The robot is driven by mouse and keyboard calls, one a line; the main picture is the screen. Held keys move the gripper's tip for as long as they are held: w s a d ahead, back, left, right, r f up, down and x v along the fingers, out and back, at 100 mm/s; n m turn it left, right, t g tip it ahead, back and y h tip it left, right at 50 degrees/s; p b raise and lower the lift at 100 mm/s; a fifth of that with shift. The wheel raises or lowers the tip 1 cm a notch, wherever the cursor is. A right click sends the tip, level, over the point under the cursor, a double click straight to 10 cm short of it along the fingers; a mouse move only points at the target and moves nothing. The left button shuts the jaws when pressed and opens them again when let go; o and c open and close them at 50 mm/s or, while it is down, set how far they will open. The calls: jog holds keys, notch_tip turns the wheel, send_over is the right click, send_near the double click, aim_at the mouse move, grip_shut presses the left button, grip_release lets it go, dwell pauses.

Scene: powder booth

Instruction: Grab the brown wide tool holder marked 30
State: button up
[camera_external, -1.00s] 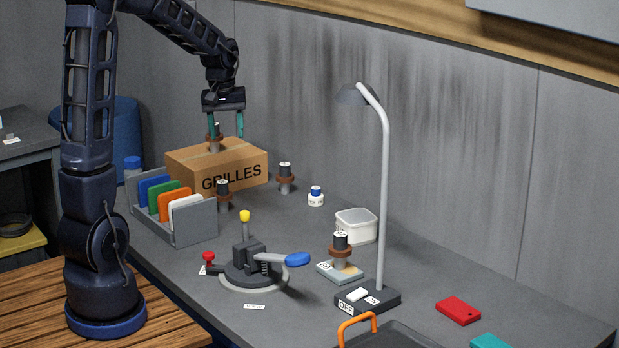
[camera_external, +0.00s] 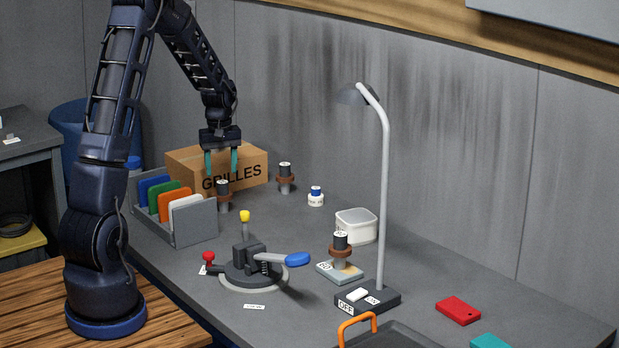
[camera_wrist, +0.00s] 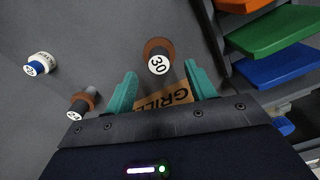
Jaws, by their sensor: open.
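The tool holder marked 30 (camera_wrist: 159,63) has a wide brown collar, a dark top and a white label. It stands upright on the bench in front of the carton, and also shows in the external view (camera_external: 223,192). My gripper (camera_external: 221,173) is open, pointing down just above this holder. In the wrist view the holder appears beyond and between the teal fingertips (camera_wrist: 160,80), apart from them. A similar brown-collared holder (camera_external: 285,177) stands right of the carton, and another (camera_external: 340,248) on a small plate.
The GRILLES carton (camera_external: 250,172) stands close behind the marked holder. A rack of coloured plates (camera_external: 196,224) is at its left, a clamp fixture (camera_external: 250,262) in front.

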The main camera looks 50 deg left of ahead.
aim_at(223, 182)
jog(key=shift+w+f, duration=0.15)
jog(key=shift+f, duration=2.95)
jog(key=shift+c, duration=0.4)
jog(key=c, duration=0.8)
